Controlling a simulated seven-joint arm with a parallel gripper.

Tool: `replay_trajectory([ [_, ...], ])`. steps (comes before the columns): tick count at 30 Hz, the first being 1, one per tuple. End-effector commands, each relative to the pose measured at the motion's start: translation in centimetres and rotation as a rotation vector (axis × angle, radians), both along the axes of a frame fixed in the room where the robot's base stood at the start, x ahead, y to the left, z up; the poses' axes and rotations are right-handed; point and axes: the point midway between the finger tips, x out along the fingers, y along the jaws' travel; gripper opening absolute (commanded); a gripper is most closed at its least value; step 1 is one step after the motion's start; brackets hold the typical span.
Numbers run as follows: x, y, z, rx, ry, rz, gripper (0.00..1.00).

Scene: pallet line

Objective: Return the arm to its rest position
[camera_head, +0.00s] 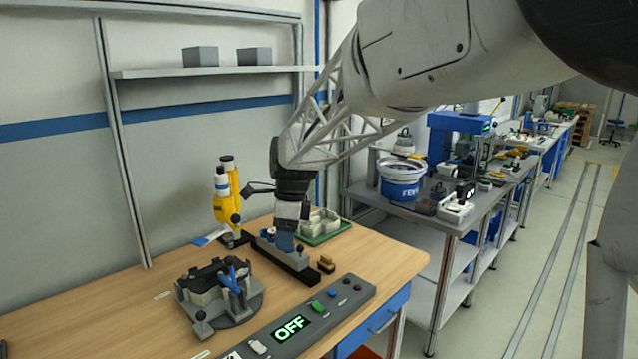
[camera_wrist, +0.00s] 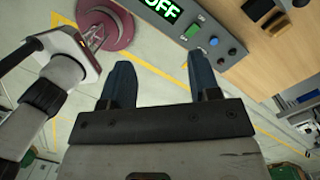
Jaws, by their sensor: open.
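My arm reaches in from the upper right of the head view and bends down over the wooden workbench (camera_head: 120,318).
A yellow-and-white tool (camera_head: 226,197) stands left of my gripper. A round fixture (camera_head: 222,295) with a blue clamp sits front left. A green tray (camera_head: 322,230) lies behind right. A shelf (camera_head: 210,70) hangs above. More benches (camera_head: 415,207) stand right; the aisle is clear.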

Motion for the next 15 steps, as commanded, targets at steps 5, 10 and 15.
replay_trajectory([
  [5,-3.1,-4.1,1.2,-0.002,-0.050,0.152,0.56],
  [10,-6.2,-7.6,1.9,-0.009,-0.097,0.304,0.56],
  [15,-9.5,-10.8,2.3,-0.024,-0.139,0.458,0.56],
])
